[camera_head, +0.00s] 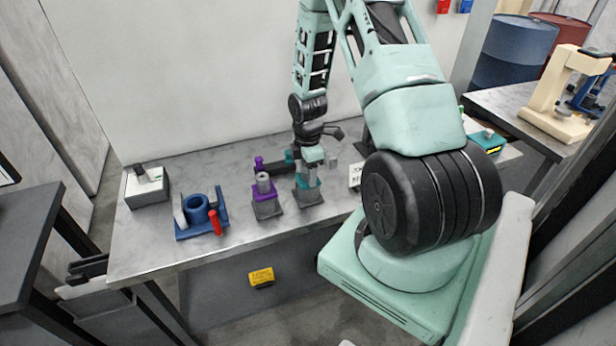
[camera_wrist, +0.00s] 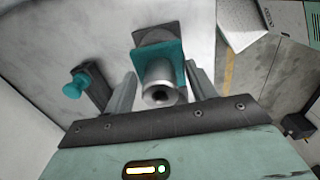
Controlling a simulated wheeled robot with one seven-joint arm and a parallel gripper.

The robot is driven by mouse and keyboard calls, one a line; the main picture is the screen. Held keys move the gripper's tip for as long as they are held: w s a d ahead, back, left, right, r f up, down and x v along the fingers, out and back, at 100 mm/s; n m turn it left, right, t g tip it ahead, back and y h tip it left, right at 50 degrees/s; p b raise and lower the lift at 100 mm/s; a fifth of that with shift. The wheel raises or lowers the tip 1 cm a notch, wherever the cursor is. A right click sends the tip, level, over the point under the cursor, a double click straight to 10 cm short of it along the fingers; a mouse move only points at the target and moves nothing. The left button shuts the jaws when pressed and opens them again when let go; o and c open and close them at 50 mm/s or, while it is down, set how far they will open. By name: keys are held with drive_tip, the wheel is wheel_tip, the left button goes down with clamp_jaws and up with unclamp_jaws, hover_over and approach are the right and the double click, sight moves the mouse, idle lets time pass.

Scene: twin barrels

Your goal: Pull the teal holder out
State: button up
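The teal holder (camera_wrist: 174,55) is a teal plate over a dark square base, with a grey cylinder (camera_wrist: 160,78) standing on it, in the wrist view. In the head view the teal holder (camera_head: 315,183) sits on its grey base on the bench, partly hidden by my gripper (camera_head: 311,170). My gripper is directly above it. In the wrist view its two fingers (camera_wrist: 161,72) stand apart on either side of the cylinder, with a visible gap on the left. Contact on the right is unclear. A teal knob (camera_wrist: 75,88) on a dark bar lies left of the fingers.
A purple holder (camera_head: 266,193) with its own cylinder stands close on the left. Farther left are a blue fixture (camera_head: 197,216) with a red handle and a grey box (camera_head: 146,187). A white sign (camera_head: 354,176) stands close on the right. The bench front (camera_head: 160,267) is clear.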

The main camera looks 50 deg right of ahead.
drive_tip(key=shift+r+p, duration=0.65)
drive_tip(key=shift+r, duration=0.1)
idle(0.4)
drive_tip(key=shift+r+p, duration=2.6)
drive_tip(key=shift+r, duration=0.5)
